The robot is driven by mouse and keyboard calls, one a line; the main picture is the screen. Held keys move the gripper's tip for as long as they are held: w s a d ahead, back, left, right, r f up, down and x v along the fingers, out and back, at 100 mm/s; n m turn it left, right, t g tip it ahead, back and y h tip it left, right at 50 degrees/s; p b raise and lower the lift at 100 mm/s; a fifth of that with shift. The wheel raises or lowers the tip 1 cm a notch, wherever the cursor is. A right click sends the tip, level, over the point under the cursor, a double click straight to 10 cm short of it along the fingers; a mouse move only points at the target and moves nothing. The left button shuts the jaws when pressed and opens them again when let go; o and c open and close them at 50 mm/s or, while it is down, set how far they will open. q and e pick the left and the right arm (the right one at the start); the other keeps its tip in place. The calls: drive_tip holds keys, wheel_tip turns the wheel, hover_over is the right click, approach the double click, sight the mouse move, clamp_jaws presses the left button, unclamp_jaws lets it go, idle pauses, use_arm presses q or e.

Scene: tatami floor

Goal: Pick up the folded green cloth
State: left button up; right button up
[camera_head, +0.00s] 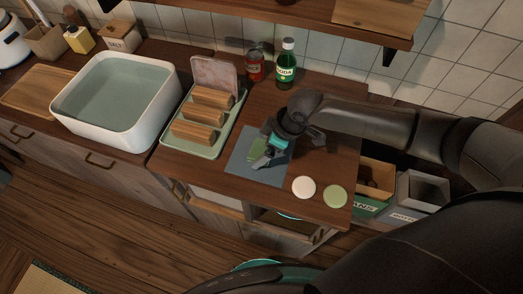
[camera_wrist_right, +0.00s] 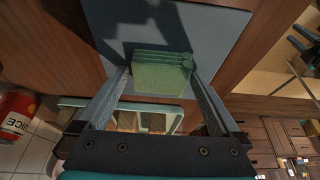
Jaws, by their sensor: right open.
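The folded green cloth (camera_head: 257,149) lies on a grey-blue mat (camera_head: 239,169) on the wooden counter. My right gripper (camera_head: 264,158) is over the mat, pointing down at the cloth and hiding part of it. In the right wrist view the cloth (camera_wrist_right: 160,75) shows as a layered green block between the two fingertips of my open right gripper (camera_wrist_right: 158,80). One finger is on each side of it. I cannot tell whether the fingers touch it. My left gripper is not in view.
A green tray (camera_head: 207,152) with wooden blocks stands left of the mat. A red can (camera_head: 256,67) and a green soda bottle (camera_head: 287,64) stand behind. A white disc (camera_head: 304,187) and a green disc (camera_head: 335,196) lie to the right. A white basin (camera_head: 160,117) is further left.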

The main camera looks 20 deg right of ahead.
sight(264, 149)
drive_tip(key=c, duration=1.2)
drive_tip(key=shift+r, duration=0.15)
wheel_tip(264, 149, up, 20)
drive_tip(key=p, duration=0.4)
